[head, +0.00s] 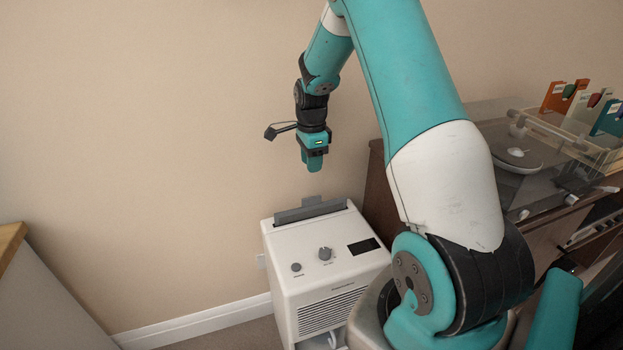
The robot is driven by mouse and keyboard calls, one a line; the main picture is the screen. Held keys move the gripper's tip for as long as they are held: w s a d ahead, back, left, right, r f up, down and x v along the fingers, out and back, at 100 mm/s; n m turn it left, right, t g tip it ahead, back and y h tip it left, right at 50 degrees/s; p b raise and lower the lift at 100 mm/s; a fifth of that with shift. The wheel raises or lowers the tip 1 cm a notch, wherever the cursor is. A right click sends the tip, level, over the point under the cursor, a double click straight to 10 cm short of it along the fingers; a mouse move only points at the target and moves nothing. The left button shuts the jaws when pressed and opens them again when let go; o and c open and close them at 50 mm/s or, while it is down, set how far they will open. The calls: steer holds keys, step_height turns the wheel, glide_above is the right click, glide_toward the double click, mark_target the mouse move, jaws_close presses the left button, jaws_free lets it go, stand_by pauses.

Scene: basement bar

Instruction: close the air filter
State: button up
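The air filter appliance is a white box-shaped unit (330,262) on the floor against the wall, with two dark knobs, a small dark display and a louvred front grille. At the back of its top, a grey flap or filter panel (311,210) stands up above the white casing, with a small tab on its upper edge. My gripper (315,168) points down above this grey panel, apart from it. Nothing shows in it. Its fingers are seen edge-on, so I cannot tell whether they are apart. My arm hides part of the unit's right side.
A dark wooden cabinet (375,180) stands right of the unit, bearing a covered turntable (518,158) and a rack of record sleeves (585,125). A pale counter with a wooden top (10,243) is at the left. The wall space left of my gripper is clear.

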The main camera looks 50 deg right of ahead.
mark_target(305, 199)
step_height(305, 199, up, 3)
steer(key=shift+f, duration=0.1)
steer(key=shift+w+a, duration=0.1)
steer(key=shift+c, duration=1)
steer(key=shift+w+a+r+p, duration=0.3)
steer(key=shift+a+r+p, duration=0.05)
steer(key=shift+a+r, duration=0.3)
steer(key=c, duration=0.4)
steer(key=shift+a, duration=0.3)
jaws_close()
step_height(305, 199, down, 14)
steer(key=shift+d+b, duration=0.1)
steer(key=shift+b, duration=0.55)
